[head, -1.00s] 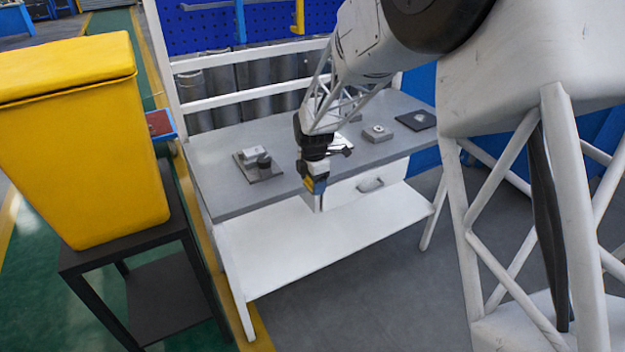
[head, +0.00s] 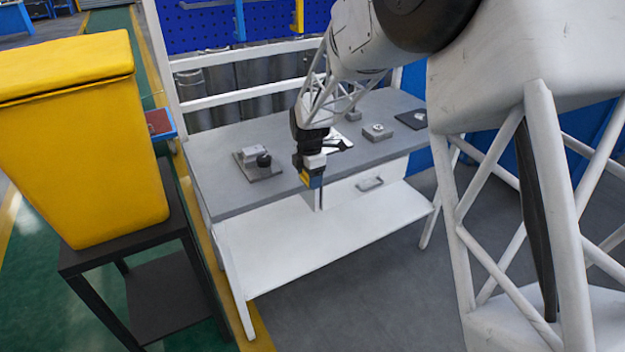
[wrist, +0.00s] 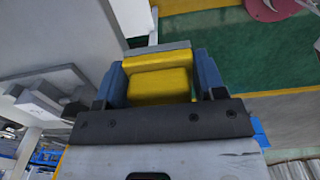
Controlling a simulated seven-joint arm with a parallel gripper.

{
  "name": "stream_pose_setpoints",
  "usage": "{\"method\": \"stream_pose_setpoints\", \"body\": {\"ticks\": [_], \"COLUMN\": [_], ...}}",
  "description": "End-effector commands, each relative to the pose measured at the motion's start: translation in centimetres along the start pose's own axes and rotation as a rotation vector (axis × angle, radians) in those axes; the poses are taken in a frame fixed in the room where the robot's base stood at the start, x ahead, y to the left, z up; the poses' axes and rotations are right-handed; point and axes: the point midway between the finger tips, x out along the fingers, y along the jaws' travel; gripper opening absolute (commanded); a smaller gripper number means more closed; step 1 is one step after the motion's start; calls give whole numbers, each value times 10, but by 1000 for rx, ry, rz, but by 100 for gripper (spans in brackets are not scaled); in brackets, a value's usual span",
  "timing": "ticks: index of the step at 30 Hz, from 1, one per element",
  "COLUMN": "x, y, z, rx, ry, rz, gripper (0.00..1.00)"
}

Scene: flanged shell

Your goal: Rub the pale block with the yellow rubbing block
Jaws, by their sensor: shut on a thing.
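My gripper (head: 311,183) hangs at the front edge of the grey bench, in the middle of the head view, pointing down. It is shut on the yellow rubbing block (wrist: 160,85), which sits between its blue fingers in the wrist view. A bit of yellow also shows at the fingers in the head view. A light grey block (head: 250,153) sits on a plate at the bench's left, beside a dark round knob. Another light grey block (head: 378,132) lies right of my gripper. I cannot tell which of these is the pale block. My gripper is apart from both.
A large yellow bin (head: 85,150) stands on a dark stand at the left. Bare bench top lies left of my gripper.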

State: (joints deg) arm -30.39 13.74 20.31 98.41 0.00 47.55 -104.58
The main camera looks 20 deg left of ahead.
Motion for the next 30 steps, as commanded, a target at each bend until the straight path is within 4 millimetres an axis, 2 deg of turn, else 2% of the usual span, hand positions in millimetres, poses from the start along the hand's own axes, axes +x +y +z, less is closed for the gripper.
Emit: {"method": "stream_pose_setpoints", "body": {"ticks": [5,17,30], "x": [-7,-34,-60], "y": [29,115,203], "z": [-7,-31,-70], "rx": [-2,-2,-3], "ry": [0,0,0], "rz": [1,1,1], "gripper": [45,45,45]}}
